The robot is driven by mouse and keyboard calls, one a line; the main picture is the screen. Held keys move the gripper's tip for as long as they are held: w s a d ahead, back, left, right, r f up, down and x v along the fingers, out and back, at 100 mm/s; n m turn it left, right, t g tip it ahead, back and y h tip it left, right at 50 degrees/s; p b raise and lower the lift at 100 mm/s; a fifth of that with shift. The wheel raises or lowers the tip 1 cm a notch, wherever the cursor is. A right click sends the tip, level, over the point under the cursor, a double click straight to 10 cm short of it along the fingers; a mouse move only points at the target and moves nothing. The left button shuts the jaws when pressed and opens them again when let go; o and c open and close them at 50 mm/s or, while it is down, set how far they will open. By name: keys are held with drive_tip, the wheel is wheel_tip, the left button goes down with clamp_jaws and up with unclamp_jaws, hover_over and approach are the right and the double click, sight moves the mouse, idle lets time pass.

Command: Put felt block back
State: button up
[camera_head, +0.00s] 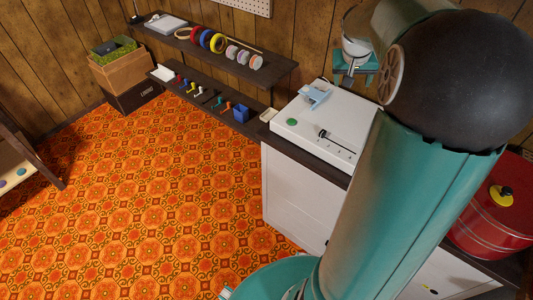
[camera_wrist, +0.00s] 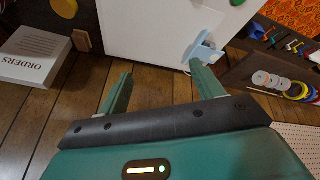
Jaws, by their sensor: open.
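No thing in view is clearly marked as the felt block. A pale cream block (camera_head: 268,115) lies at the shelf's right end, against the white worktop; I cannot tell whether it is felt. My gripper (camera_wrist: 160,75) is open with nothing between its fingers. It also shows in the head view (camera_head: 352,78), above the far edge of the white worktop (camera_head: 318,125). A light blue fixture (camera_head: 316,96) lies on that worktop. In the wrist view the fixture (camera_wrist: 203,50) is just beyond the right fingertip. A small brown block (camera_wrist: 82,40) shows beside the white worktop.
A lower shelf (camera_head: 190,97) holds small coloured tools and a blue box (camera_head: 240,113). An upper shelf (camera_head: 265,70) holds tape rolls. A white ORDERS box (camera_wrist: 35,55) is at the wrist view's left. A red tin (camera_head: 490,215) stands right of my arm.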

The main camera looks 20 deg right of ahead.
drive_tip(key=s+a+r+n, duration=0.15)
drive_tip(key=a+r, duration=0.25)
drive_tip(key=a, duration=0.7)
drive_tip(key=s+a+n+t+y, duration=0.1)
drive_tip(key=s+a+n+y, duration=0.1)
drive_tip(key=s+a, duration=0.5)
drive_tip(key=s+a+n+t+y, duration=0.1)
drive_tip(key=s+a, duration=0.7)
drive_tip(key=a, duration=0.8)
drive_tip(key=shift+s+a+f+n+t+y, duration=0.2)
drive_tip(key=shift+f+n+t+y, duration=0.25)
drive_tip(key=shift+n, duration=0.7)
drive_tip(key=c, duration=0.7)
drive_tip(key=shift+d, duration=0.15)
drive_tip(key=shift+d, duration=0.1)
